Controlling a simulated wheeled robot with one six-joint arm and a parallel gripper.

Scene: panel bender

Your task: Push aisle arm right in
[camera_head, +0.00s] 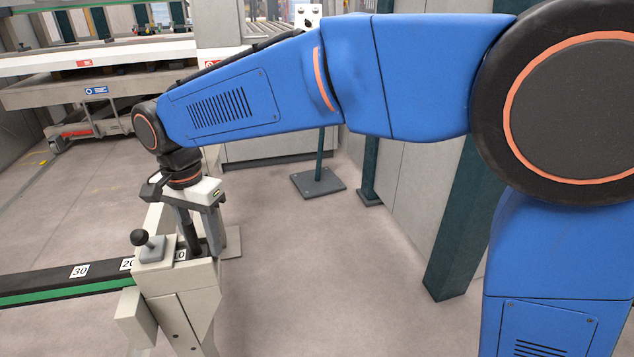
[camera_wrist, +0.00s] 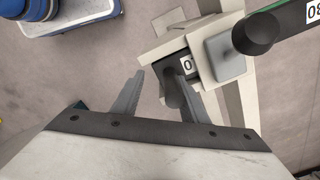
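The aisle arm is a black rail with a green stripe and number labels (camera_head: 55,282), entering from the left in the head view. It ends at a pale grey housing (camera_head: 180,300) with a ball-knob lever (camera_head: 138,238) on top. The knob also shows in the wrist view (camera_wrist: 255,34). My gripper (camera_head: 203,248) points down over the housing's far side. In the wrist view my gripper (camera_wrist: 161,70) has its fingers apart. A dark rounded handle (camera_wrist: 172,92) lies between them, close to the right finger; I cannot tell whether they touch.
A green post (camera_head: 462,220) and grey panels stand to the right. A dark floor plate with a post (camera_head: 318,182) is behind. A pale machine table (camera_head: 110,90) stands at the back left. The floor between housing and panels is clear.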

